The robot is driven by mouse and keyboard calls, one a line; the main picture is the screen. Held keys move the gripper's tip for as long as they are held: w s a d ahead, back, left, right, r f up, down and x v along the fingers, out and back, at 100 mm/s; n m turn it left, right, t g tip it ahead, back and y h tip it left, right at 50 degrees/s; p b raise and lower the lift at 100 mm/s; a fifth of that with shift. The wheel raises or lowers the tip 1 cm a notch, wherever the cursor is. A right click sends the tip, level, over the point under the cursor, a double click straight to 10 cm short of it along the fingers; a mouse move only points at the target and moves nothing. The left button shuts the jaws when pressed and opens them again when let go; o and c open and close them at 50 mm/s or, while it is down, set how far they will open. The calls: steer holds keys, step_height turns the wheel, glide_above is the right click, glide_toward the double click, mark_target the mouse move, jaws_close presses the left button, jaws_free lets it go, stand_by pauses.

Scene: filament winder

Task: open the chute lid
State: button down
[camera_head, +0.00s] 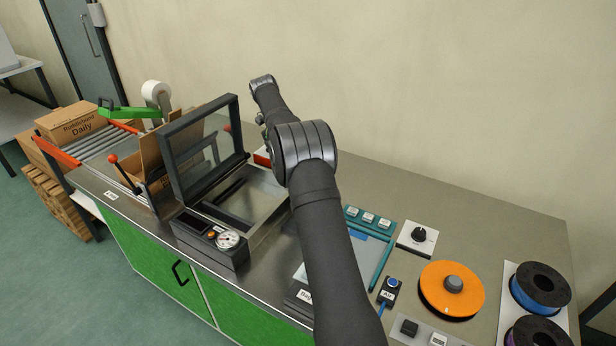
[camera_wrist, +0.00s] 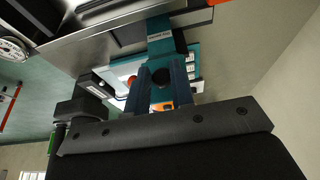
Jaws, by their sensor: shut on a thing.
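I cannot pick out the chute lid with certainty in either view. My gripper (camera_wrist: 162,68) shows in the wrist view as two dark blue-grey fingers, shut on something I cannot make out. A teal piece with a white label (camera_wrist: 160,36) shows at the fingertips; I cannot tell whether it is held or lies behind. A dark round shape (camera_wrist: 160,76) and an orange patch (camera_wrist: 161,106) show between the fingers.
A machine with a raised, dark-framed clear lid (camera_head: 168,135) and a gauge (camera_head: 228,240) stands left of my arm. A teal tray (camera_head: 384,262), a black knob (camera_head: 419,234), an orange disc (camera_head: 440,300) and black spools (camera_head: 541,284) are on the right. The back-right bench is clear.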

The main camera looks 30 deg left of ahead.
steer(key=shift+a, duration=0.15)
steer(key=shift+a+f+h, duration=0.25)
steer(key=shift+a+h, duration=0.2)
steer(key=shift+h, duration=0.15)
steer(key=shift+c, duration=1)
jaws_free()
steer(key=shift+d, duration=0.2)
steer(key=shift+d+r+y, duration=0.25)
steer(key=shift+d+y, duration=0.55)
steer(key=shift+y, duration=0.05)
steer(key=shift+d+r+y, duration=0.2)
steer(key=shift+d+y, duration=0.55)
steer(key=shift+y, duration=0.1)
